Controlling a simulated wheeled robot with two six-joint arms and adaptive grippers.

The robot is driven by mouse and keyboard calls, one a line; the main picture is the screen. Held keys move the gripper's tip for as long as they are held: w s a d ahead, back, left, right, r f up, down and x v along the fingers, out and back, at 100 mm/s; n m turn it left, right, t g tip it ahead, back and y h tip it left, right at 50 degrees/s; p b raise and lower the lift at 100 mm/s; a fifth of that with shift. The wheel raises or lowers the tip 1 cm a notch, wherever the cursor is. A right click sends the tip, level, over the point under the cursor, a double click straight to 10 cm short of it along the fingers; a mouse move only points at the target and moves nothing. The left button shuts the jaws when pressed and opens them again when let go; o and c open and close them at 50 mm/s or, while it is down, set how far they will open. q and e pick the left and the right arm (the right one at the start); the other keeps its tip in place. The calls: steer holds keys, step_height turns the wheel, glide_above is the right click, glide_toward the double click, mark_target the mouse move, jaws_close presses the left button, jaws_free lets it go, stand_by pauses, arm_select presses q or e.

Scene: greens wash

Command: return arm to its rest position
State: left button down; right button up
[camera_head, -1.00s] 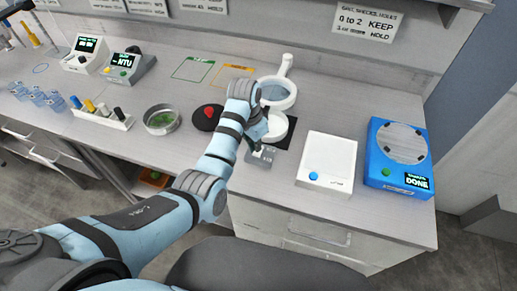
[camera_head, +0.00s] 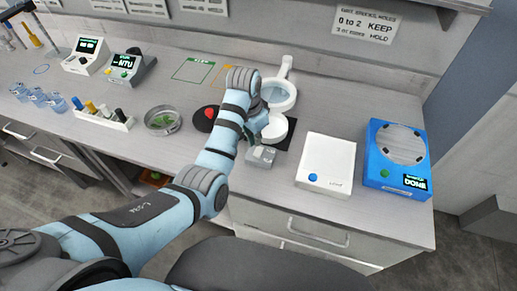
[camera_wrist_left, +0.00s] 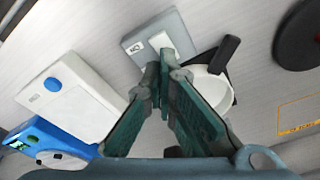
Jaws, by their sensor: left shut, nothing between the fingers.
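My left arm reaches in from the left over the bench. Its gripper (camera_head: 258,133) is shut and empty, above the bench near a small grey block (camera_head: 261,156). In the left wrist view the closed fingertips (camera_wrist_left: 161,70) point toward this grey labelled block (camera_wrist_left: 155,42), which has a pale raised top. I cannot tell how high the tips are above it. A white dish (camera_head: 275,127) sits on a black mat beside the gripper and is partly hidden by it. It also shows behind the fingers in the wrist view (camera_wrist_left: 218,88). My right gripper is not in view.
A white magnifier (camera_head: 279,92) stands behind the dish. A glass dish with greens (camera_head: 162,121), a tube rack (camera_head: 104,119) and meters (camera_head: 127,67) stand left.

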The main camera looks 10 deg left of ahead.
arm_select(q)
step_height(320, 180, up, 3)
steer(key=shift+f, duration=0.15)
stand_by(0.4)
